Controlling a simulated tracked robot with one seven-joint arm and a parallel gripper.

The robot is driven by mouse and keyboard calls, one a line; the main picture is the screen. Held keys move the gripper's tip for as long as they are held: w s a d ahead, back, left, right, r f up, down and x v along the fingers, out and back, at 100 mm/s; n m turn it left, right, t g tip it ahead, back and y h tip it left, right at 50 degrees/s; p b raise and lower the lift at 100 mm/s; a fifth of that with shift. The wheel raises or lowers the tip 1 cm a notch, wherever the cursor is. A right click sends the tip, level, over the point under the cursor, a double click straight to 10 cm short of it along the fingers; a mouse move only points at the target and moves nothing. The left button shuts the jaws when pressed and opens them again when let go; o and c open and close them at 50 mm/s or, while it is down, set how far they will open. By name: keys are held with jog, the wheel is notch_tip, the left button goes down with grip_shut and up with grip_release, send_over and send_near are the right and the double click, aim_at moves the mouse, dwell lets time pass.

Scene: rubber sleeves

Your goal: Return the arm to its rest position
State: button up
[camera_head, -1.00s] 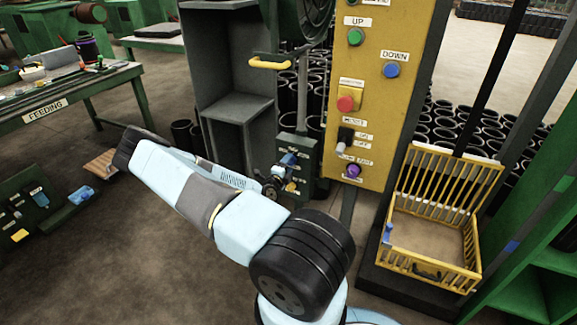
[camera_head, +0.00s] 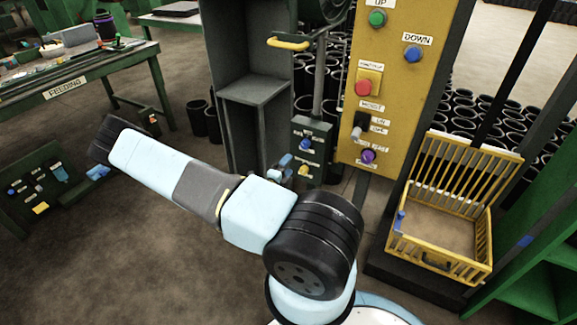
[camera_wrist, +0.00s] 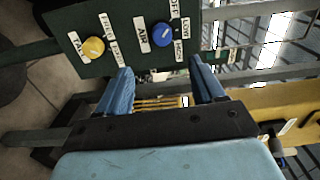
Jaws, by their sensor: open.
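My arm (camera_head: 165,165) is light blue with black joints and stretches across the head view, its elbow out to the left. My gripper (camera_head: 284,168) shows only in small light blue parts behind the arm, close to a dark green control panel (camera_head: 312,130). In the wrist view my gripper (camera_wrist: 163,88) has its two blue fingers wide apart with nothing between them. The panel's yellow knob (camera_wrist: 93,46) and blue knob (camera_wrist: 162,35) lie beyond the fingers; I cannot tell the exact gap.
A yellow button panel (camera_head: 385,100) stands behind the arm, with a yellow barred basket (camera_head: 440,230) to its right. A grey shelf unit (camera_head: 255,90) and a feeding table (camera_head: 70,85) are behind and left. Black sleeves (camera_head: 465,120) stand at the back.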

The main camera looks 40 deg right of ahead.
dwell(0.5)
jog(key=s+a+r+m+g+y, duration=0.2)
jog(key=a+r+m+g, duration=0.1)
jog(key=r+m, duration=0.55)
jog(key=s+a+r+m+g+y, duration=0.2)
jog(key=a+r+m+g, duration=0.2)
jog(key=r+m, duration=0.45)
jog(key=s+a+r+m+g+y, duration=0.2)
jog(key=a+r+m+g, duration=0.1)
jog(key=r+m, duration=0.55)
jog(key=s+a+r+m+t+y, duration=0.4)
jog(key=s+a+r+m, duration=0.3)
jog(key=a+r, duration=0.2)
jog(key=s+a+r+m+t+y, duration=0.4)
jog(key=s+a+r+m+y, duration=0.2)
jog(key=r, duration=0.7)
jog(key=s+a+m, duration=0.1)
jog(key=a+m, duration=0.1)
jog(key=a, duration=0.1)
jog(key=shift+s+a+r+t+y, duration=0.15)
jog(key=shift+s+a+t+y, duration=0.15)
jog(key=shift+a+t, duration=0.1)
